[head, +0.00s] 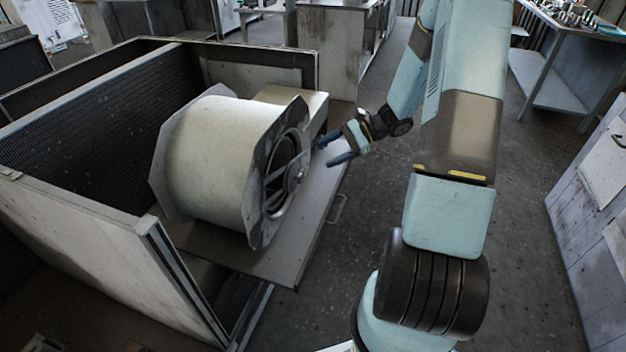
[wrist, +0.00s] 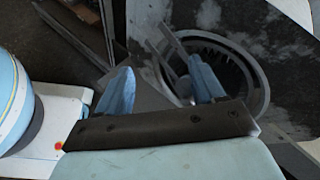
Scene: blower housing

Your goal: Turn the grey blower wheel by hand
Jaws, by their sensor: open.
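The blower housing (head: 215,150) is a pale drum with a flat grey side plate, lying on a shelf in an open cabinet. Its round opening faces my arm, and the grey blower wheel (head: 283,172) sits inside it behind a bracket and hub. In the wrist view the wheel's slatted rim (wrist: 235,68) shows inside the ring. My gripper (head: 333,149) is open and empty, to the right of the opening and apart from the housing in the head view. In the wrist view its blue fingers (wrist: 162,88) stand apart, the right one covering part of the opening.
The cabinet's side walls (head: 95,245) rise left of and in front of the housing. The shelf (head: 285,262) has a handle (head: 338,208) at its right edge. Floor is clear right of the shelf. A bench (head: 575,55) stands at the back right.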

